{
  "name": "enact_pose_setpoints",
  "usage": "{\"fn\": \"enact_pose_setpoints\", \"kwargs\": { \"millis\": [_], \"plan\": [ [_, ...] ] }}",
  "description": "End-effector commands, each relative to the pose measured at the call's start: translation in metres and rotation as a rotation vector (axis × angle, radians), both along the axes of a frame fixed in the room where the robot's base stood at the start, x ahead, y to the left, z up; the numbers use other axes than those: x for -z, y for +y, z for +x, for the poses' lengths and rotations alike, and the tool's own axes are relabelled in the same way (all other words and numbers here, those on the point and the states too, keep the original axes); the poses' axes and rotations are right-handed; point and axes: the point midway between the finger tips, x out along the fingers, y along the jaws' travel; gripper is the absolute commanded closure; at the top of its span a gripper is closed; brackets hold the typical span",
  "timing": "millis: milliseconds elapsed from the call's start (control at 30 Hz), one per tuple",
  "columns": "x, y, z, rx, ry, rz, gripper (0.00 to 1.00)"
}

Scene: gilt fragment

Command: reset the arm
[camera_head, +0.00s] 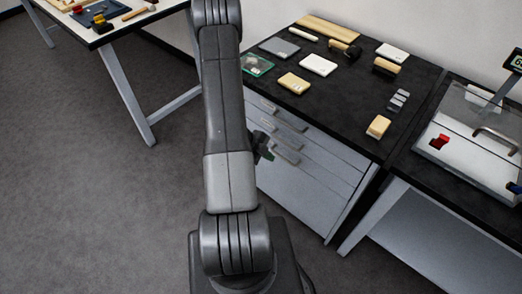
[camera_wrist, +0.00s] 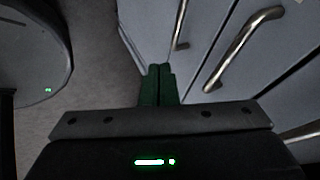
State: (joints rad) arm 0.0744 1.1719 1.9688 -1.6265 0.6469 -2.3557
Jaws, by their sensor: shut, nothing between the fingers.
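My arm rises in the middle of the head view, in front of the grey drawer cabinet (camera_head: 310,180). My gripper (camera_wrist: 159,72) shows in the wrist view with its two green fingers together and nothing between them. In the head view the gripper (camera_head: 268,152) is partly hidden behind my arm, close to the cabinet's drawer fronts. In the wrist view, metal drawer handles (camera_wrist: 243,45) lie ahead and to the right of the fingers; I cannot tell the exact gap.
The black cabinet top (camera_head: 340,110) holds several small blocks and plates. A bench with a clear-lidded box (camera_head: 470,140) stands at the right. Another table (camera_head: 105,35) with tools is at the upper left. The grey floor (camera_head: 80,190) at left is clear.

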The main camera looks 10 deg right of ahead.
Motion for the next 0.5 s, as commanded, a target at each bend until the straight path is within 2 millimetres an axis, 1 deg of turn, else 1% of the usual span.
{"fn": "enact_pose_setpoints", "kwargs": {
  "millis": [33, 200, 333, 500],
  "plan": [
    [-0.011, 0.008, 0.001, -0.005, -0.002, 0.001, 1.00],
    [-0.034, 0.026, 0.001, -0.003, -0.001, 0.001, 1.00],
    [-0.044, 0.033, 0.001, -0.002, 0.000, 0.000, 1.00],
    [-0.048, 0.036, 0.000, 0.000, 0.001, 0.001, 1.00]
  ]
}}
